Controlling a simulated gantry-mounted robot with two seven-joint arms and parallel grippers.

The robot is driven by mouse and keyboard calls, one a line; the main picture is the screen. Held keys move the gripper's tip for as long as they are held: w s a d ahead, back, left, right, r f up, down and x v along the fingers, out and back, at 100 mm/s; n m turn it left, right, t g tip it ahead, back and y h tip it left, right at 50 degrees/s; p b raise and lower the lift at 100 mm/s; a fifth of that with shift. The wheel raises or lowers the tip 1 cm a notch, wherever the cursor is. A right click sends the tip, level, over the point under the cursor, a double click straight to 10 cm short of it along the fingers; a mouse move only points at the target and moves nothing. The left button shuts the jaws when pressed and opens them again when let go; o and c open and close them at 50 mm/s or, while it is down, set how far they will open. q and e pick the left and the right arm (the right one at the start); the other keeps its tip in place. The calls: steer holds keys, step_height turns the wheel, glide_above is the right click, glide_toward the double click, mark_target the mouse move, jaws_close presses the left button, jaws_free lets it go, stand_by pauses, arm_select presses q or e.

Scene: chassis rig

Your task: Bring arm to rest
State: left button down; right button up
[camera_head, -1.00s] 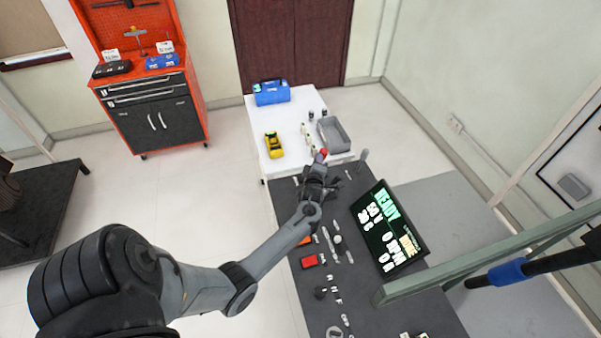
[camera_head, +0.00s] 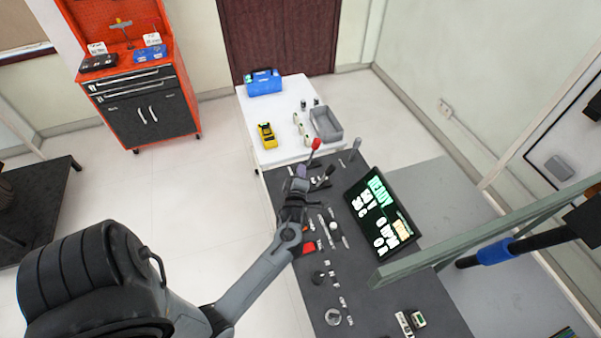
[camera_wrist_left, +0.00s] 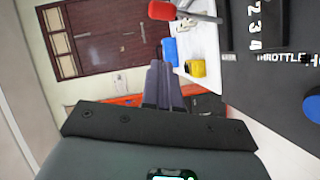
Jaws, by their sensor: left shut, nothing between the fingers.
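My left arm comes in from the lower left in the head view, and its left gripper (camera_head: 300,178) is over the far left part of the dark control bench (camera_head: 375,300). In the left wrist view the two fingers (camera_wrist_left: 158,80) lie together, shut and empty. A red-knobbed lever (camera_head: 315,144) stands just beyond the gripper, apart from it. The lever's red knob also shows in the left wrist view (camera_wrist_left: 162,11). My right gripper is not in view.
A screen reading READY (camera_head: 383,215) stands on the bench. Behind are a white table (camera_head: 283,113) with a blue case (camera_head: 263,82), yellow device (camera_head: 266,135) and grey bin (camera_head: 326,124). A green-grey beam (camera_head: 480,235) crosses at right. An orange tool cabinet (camera_head: 130,85) stands back left.

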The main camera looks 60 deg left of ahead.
arm_select(q)
steer(key=shift+d, duration=0.1)
stand_by(0.3)
steer(key=shift+s, duration=0.1)
steer(key=s+f+m, duration=0.2)
steer(key=s, duration=0.2)
steer(key=s+d+r+m+h, duration=0.15)
steer(key=d+m+h, duration=0.4)
steer(key=d, duration=0.55)
steer(key=s+d+r+m+h, duration=0.15)
steer(key=d+m+h, duration=0.45)
steer(key=d, duration=0.6)
steer(key=s+d+r+m+g+h, duration=0.2)
steer(key=s+d+m+g, duration=0.5)
steer(key=s+m, duration=0.5)
step_height(320, 180, up, 19)
steer(key=d+m+p, duration=0.1)
steer(key=p, duration=1.8)
steer(key=shift+f+t, duration=0.15)
steer(key=shift+t, duration=0.15)
